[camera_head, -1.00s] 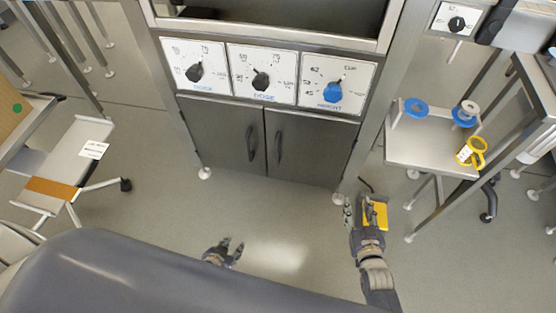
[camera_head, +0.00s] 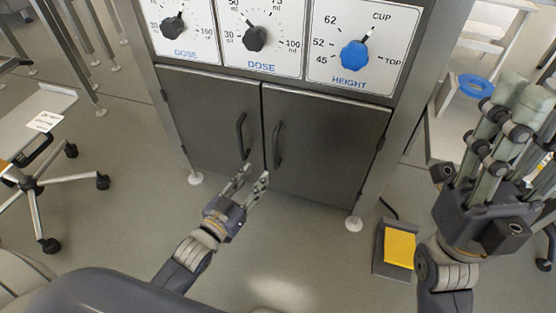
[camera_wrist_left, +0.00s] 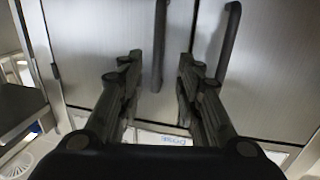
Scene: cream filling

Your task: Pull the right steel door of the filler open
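The filler's right steel door (camera_head: 325,150) is closed, with a dark bar handle (camera_head: 277,146) near the seam. The left door (camera_head: 210,115) is closed too, with its own handle (camera_head: 241,135). My left gripper (camera_head: 254,174) is open and empty, its fingertips just below the two handles. In the left wrist view, which appears upside down, the right door's handle (camera_wrist_left: 160,45) shows between the two open fingers (camera_wrist_left: 158,75); contact cannot be seen. The left door's handle (camera_wrist_left: 229,42) lies outside the fingers. My right gripper (camera_head: 520,105) is raised at the right, open and empty.
Dose and height knobs sit on the panel (camera_head: 315,75) above the doors. A yellow foot pedal (camera_head: 399,249) lies on the floor right of the filler. A shelf with a blue ring (camera_head: 476,85) stands at the right. Floor before the doors is clear.

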